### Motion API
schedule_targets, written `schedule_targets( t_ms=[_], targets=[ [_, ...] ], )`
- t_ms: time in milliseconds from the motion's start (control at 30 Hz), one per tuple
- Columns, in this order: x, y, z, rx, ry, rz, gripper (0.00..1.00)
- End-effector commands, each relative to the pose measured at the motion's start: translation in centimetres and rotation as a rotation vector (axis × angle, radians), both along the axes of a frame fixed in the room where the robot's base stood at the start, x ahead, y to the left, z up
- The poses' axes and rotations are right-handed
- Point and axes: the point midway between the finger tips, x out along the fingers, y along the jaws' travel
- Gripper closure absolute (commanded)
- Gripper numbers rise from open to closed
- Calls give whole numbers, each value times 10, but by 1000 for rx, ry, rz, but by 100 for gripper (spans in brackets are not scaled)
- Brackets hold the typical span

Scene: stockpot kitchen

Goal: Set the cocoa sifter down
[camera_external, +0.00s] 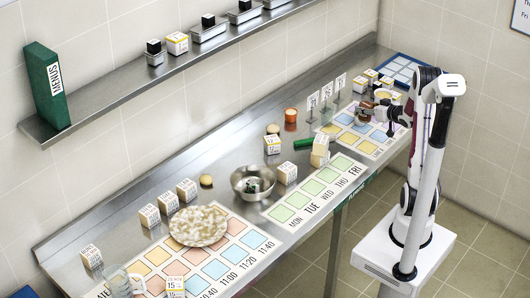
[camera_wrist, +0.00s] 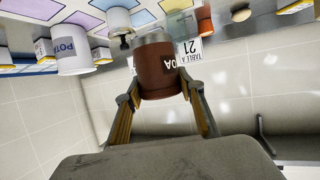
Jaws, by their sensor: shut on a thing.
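In the external view my gripper (camera_external: 380,109) is at the far right end of the steel counter, over or beside a mat with coloured squares (camera_external: 337,129). The sifter is small and partly hidden there. I cannot tell whether its base touches the mat.
A white "POTA" tub (camera_wrist: 74,52) and a "TABLE A 21" card (camera_wrist: 188,50) show near the sifter in the wrist view. Several card stands (camera_external: 325,92), small boxes and an orange cup (camera_external: 291,117) are around the mat. A steel bowl (camera_external: 240,184) and plate (camera_external: 198,227) stand farther left.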

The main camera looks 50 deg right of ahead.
Motion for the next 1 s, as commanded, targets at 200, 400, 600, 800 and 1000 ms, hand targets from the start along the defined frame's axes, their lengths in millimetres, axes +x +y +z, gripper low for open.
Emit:
schedule_targets(
  t_ms=[200, 400, 600, 800, 1000],
  targets=[
    [-14, 23, -8, 1, 0, 45, 87],
    [-14, 42, -9, -2, -1, 95, 87],
    [-13, 43, -7, 0, 0, 99, 87],
    [-13, 43, -7, 0, 0, 99, 87],
    [-12, 43, -13, 1, 1, 99, 87]
  ],
)
